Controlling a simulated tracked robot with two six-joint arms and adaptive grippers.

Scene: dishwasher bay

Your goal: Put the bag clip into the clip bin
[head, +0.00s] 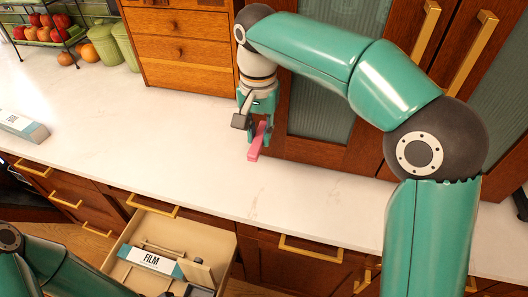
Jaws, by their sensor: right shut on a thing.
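The pink bag clip (255,148) is in my right gripper (258,130), which is shut on it above the white counter near the cabinet doors. The clip hangs down from the fingertips; whether its lower end touches the counter I cannot tell. Below the counter a drawer (178,222) stands open, with a box marked FILM (152,260) and other small things inside. I cannot make out for sure which thing is the clip bin. My left arm shows at the lower left, but its gripper is out of view.
A wooden drawer chest (180,48) stands at the back. Green canisters (103,44), oranges (90,54) and a rack of apples (48,30) are at the back left. A grey-white box (22,126) lies at the left. The middle of the counter (150,140) is clear.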

